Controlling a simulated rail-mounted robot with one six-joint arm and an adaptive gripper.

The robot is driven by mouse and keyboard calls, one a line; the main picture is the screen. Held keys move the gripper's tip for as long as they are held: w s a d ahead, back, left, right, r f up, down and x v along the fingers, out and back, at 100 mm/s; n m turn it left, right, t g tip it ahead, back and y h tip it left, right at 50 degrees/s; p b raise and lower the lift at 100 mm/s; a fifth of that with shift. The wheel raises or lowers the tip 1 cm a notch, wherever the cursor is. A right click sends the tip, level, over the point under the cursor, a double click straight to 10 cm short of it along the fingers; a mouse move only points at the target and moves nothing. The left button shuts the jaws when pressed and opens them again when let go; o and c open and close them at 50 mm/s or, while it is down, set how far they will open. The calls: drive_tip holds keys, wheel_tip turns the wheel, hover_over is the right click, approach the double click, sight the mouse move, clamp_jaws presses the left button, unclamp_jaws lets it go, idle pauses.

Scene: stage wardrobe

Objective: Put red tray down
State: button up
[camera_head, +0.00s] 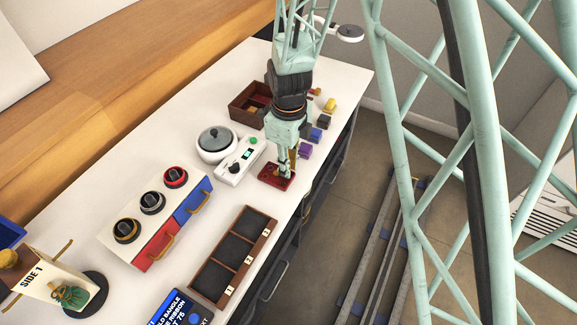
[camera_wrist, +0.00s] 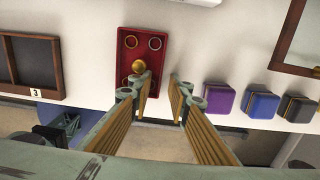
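The red tray (camera_head: 270,182) lies flat on the white table near its front edge, to the right of the white control box. In the wrist view, the red tray (camera_wrist: 127,44) shows ring marks and a round gold knob (camera_wrist: 138,66). My gripper (camera_wrist: 161,82) has its fingers apart with nothing between them. The left fingertip is at the tray's near right part, close by the gold knob; I cannot tell whether they touch. The right finger is off to the tray's right. In the head view, my gripper (camera_head: 287,172) is over the tray and hides part of it.
A purple block (camera_head: 306,151), a blue block (camera_head: 315,135) and darker and yellow blocks line the table edge beyond the tray. A brown compartment box (camera_head: 236,114) stands behind. A divided wooden tray (camera_head: 265,232) lies on the near side. The white control box (camera_head: 241,161) is close by.

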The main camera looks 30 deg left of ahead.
drive_tip(key=shift+r, duration=0.15)
wheel_tip(320, 180, up, 12)
drive_tip(key=p, duration=0.2)
drive_tip(key=shift+p, duration=0.35)
idle(0.5)
drive_tip(key=shift+w, duration=0.1)
